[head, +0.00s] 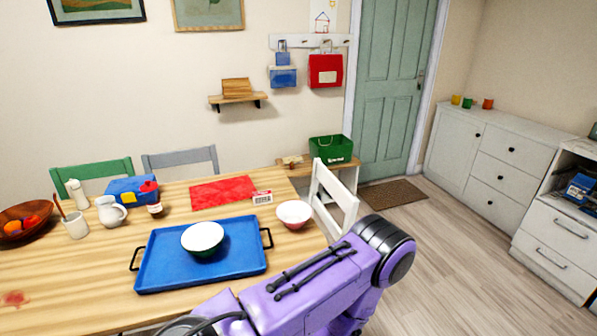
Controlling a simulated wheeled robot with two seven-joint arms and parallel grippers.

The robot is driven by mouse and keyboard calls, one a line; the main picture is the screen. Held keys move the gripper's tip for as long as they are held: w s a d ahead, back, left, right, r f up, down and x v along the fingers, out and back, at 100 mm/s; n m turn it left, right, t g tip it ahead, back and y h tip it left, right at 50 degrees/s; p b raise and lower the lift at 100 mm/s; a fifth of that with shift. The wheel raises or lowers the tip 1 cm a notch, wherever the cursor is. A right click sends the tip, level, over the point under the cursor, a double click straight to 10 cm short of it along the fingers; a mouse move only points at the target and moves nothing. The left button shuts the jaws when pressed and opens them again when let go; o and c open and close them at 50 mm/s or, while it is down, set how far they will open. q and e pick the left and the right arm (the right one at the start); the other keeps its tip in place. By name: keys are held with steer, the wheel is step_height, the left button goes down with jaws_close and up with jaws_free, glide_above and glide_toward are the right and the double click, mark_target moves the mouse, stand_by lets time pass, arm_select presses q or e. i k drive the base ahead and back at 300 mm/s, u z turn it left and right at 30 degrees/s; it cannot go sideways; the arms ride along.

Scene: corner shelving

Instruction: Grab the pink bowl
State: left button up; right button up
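The pink bowl (294,221), white inside with a pinkish-red outside, stands upright on the wooden table (60,270) near its right edge. It looks empty. A second bowl (203,238), white inside and dark green outside, stands on the blue tray (160,277) to the left. One of my purple arms crosses the lower middle of the head view, in front of the pink bowl and apart from it in the picture. Neither of my grippers is in view, so I cannot see their state.
The tray has black handles. A red mat (222,193), a small sign card (262,198) and a white chair (335,200) are near the pink bowl. A blue box (125,192), pitcher (110,211) and fruit bowl (20,232) stand further left. Open floor lies right.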

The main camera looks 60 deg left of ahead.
mark_target(294, 214)
steer(key=u, duration=0.5)
steer(key=i, duration=0.75)
steer(key=u, duration=0.75)
